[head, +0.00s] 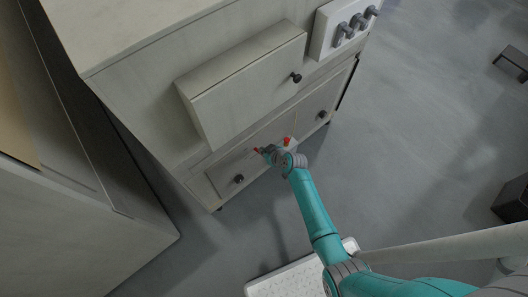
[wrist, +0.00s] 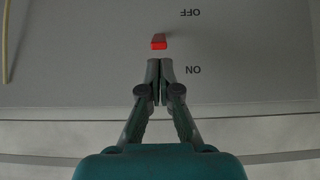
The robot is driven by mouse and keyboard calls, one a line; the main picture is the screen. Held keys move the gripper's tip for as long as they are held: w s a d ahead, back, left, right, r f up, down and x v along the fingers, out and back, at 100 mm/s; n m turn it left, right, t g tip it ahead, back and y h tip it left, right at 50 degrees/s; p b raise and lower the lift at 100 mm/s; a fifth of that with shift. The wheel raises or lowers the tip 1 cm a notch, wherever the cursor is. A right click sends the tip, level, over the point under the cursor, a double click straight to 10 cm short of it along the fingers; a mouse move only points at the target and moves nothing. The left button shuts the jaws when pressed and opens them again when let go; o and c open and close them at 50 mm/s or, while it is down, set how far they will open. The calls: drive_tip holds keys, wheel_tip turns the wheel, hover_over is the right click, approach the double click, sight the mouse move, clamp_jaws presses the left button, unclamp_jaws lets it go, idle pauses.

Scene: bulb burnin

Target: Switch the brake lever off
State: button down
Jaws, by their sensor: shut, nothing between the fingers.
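The brake lever (wrist: 159,42) is a small red handle on a grey panel (wrist: 90,60) in the wrist view. It sits between an upside-down OFF label (wrist: 190,13) at the top and an ON label (wrist: 193,70) lower down. My gripper (wrist: 160,64) is shut and empty, its fingertips just below the lever in the picture, on the ON side. I cannot tell whether they touch it. In the head view my gripper (head: 266,152) is at the lower front of the cabinet (head: 160,110), beside small red parts, too small to identify surely.
A drawer (head: 250,88) juts out above my gripper. A white panel with several grey pegs (head: 335,30) is at the upper right. A pale cord (wrist: 9,45) runs along the wrist view's left edge. A white perforated mat (head: 290,282) lies on the floor (head: 430,130), which is otherwise largely open.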

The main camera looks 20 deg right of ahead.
drive_tip(key=shift+s+f, duration=0.2)
drive_tip(key=shift+f, duration=0.1)
drive_tip(key=shift+s+f, duration=0.1)
wheel_tip(320, 180, down, 6)
drive_tip(key=s, duration=0.2)
drive_tip(key=shift+s+d, duration=0.2)
drive_tip(key=shift+d, duration=0.25)
idle(0.4)
drive_tip(key=shift+r, duration=0.8)
